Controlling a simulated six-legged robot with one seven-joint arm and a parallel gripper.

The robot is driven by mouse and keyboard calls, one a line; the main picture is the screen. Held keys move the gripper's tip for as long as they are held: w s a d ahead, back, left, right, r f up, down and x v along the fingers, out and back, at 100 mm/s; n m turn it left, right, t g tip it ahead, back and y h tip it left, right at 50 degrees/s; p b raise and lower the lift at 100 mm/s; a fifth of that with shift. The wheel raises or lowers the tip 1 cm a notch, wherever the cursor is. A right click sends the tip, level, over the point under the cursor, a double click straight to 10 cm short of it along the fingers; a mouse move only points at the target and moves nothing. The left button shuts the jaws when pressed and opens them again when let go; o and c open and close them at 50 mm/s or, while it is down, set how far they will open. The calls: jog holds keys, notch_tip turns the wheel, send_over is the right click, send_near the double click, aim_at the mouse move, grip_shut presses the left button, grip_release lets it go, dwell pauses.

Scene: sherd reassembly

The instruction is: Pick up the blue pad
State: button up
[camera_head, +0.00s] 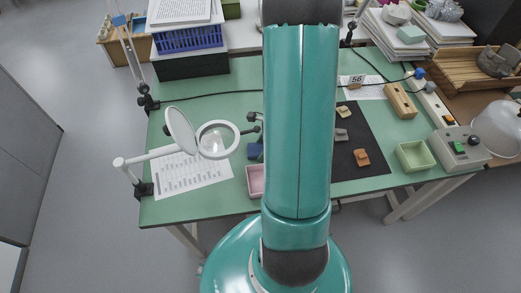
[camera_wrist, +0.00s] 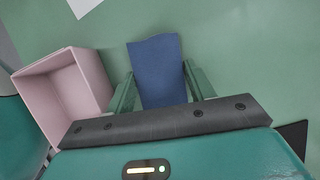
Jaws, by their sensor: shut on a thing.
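The blue pad (camera_wrist: 158,72) is between the two green fingers of my gripper (camera_wrist: 160,88) in the wrist view. The fingers are shut on its sides, and its far end reaches past the fingertips. Its near end is hidden behind the dark gripper bar. In the head view a small part of the blue pad (camera_head: 255,151) shows just left of my arm, above the pink tray. My gripper is hidden behind my arm in the head view. I cannot tell whether the pad touches the table.
A pink tray (camera_head: 255,194) stands close by; it also shows left of the gripper in the wrist view (camera_wrist: 103,72). A magnifier (camera_head: 216,139) and a printed sheet (camera_head: 190,176) are to the left. A black mat (camera_head: 374,142) with several sherds and a green tray (camera_head: 428,164) are to the right.

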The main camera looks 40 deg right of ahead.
aim_at(256, 149)
jog(key=shift+r, duration=0.5)
notch_tip(256, 149, up, 3)
jog(key=shift+r, duration=0.1)
jog(key=s+d, duration=0.7)
jog(key=d, duration=0.2)
jog(key=s+d, duration=0.4)
jog(key=shift+s+d+f, duration=0.2)
jog(key=shift+s+d, duration=0.15)
jog(key=o, duration=0.4)
jog(key=shift+c, duration=0.2)
jog(key=shift+w, duration=0.1)
jog(key=c, duration=0.3)
